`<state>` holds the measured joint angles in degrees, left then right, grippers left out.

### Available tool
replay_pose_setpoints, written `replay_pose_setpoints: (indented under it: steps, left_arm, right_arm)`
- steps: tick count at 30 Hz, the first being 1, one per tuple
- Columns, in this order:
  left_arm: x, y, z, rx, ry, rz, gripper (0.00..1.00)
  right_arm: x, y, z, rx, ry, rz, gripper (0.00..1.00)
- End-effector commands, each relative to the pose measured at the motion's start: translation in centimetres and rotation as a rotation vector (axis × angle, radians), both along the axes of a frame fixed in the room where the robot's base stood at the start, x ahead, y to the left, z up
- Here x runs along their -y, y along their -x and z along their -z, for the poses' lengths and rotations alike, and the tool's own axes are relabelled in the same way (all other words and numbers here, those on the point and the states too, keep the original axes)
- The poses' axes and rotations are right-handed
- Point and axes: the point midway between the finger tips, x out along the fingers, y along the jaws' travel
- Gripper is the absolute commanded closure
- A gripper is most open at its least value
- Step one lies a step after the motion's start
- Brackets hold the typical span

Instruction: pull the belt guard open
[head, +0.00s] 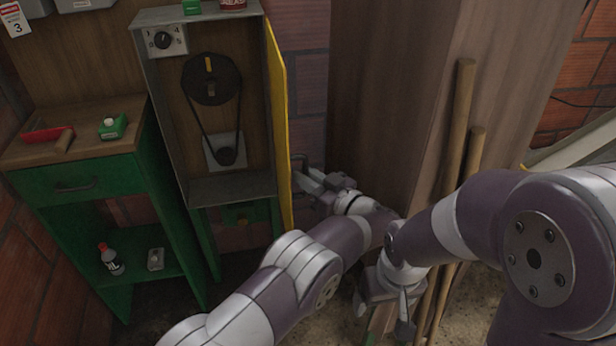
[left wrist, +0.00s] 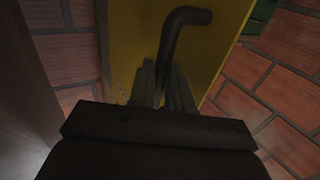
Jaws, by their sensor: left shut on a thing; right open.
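The belt guard (head: 278,90) is a yellow panel on the right side of a grey housing (head: 160,90). It stands swung open, seen nearly edge-on, so the belt (head: 203,128) and its pulleys are exposed. In the left wrist view the yellow panel (left wrist: 133,45) carries a dark bent handle (left wrist: 177,40). My left gripper (head: 308,180) is at the guard's right face, and the left wrist view shows its fingers (left wrist: 165,88) shut on the handle. My right gripper (head: 384,305) is low at the right, open and empty, away from the guard.
A green cabinet (head: 75,190) stands left of the housing, with a red-headed tool (head: 47,133) and a green box (head: 112,126) on top. A wooden column (head: 385,90) and upright poles (head: 460,130) stand close on the right.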

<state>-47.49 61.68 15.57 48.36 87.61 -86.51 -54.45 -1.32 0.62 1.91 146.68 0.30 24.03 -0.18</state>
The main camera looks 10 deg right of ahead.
Motion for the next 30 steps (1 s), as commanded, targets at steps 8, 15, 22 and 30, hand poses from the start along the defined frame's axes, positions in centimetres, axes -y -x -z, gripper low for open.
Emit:
replay_pose_setpoints:
  steps: [8,15,22,30]
  left_arm:
    - [-0.14,-0.36,-0.73,0.012,0.006,0.0,0.78]
    - [-0.09,-0.22,-0.47,0.008,0.004,0.0,0.65]
    - [-0.07,-0.15,-0.31,0.005,0.003,0.0,0.65]
    - [-0.07,0.03,-0.18,0.005,0.003,-0.001,0.65]
  right_arm:
    - [0.0,0.0,-0.07,0.0,0.0,0.0,0.18]
    - [0.0,0.0,-0.05,0.0,0.0,0.0,0.18]
    - [0.0,0.0,-0.03,0.0,0.0,0.0,0.18]
    - [0.0,0.0,0.17,0.0,0.0,0.0,0.18]
